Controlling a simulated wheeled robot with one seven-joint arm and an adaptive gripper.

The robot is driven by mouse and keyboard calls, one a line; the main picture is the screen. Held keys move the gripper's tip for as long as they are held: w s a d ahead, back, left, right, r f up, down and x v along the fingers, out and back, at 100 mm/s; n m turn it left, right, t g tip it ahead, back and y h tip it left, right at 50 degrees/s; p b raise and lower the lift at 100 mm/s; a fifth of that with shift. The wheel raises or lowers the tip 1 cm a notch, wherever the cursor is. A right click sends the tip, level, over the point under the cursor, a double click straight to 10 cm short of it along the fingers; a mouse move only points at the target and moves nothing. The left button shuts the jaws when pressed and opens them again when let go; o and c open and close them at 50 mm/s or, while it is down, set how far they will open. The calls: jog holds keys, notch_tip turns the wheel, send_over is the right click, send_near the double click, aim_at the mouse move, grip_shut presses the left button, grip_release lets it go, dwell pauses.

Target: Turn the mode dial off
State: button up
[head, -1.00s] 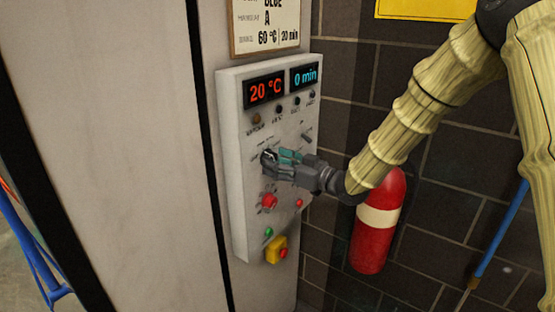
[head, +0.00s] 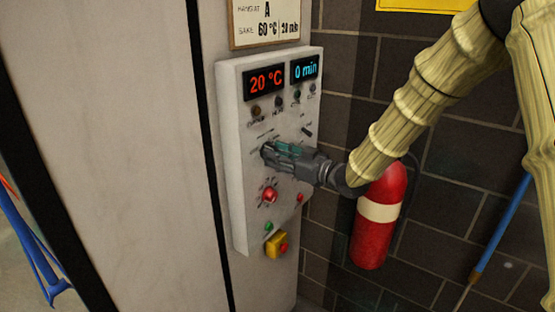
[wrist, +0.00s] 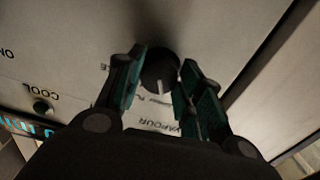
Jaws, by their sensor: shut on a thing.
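The mode dial (wrist: 158,68) is a round black knob with a pale pointer line, seen between my fingers in the wrist view. Printed labels surround it, partly covered by the fingers. My gripper (head: 268,150) is at the dial on the white control panel (head: 238,195), and hides the dial in the head view. In the wrist view, my gripper (wrist: 160,82) has its teal finger pads on either side of the knob and is shut on it. The pointer line points towards the bottom of the wrist picture; which label it meets is not clear.
The panel has displays reading 20 °C (head: 264,83) and 0 min (head: 305,68). A red extinguisher (head: 378,235) hangs close under my arm.

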jog(key=n+b, duration=0.7)
jog(key=b, duration=0.5)
jog(key=shift+w+n, duration=0.1)
jog(key=shift+n, duration=0.3)
jog(key=o, duration=1)
jog(key=shift+d, duration=0.15)
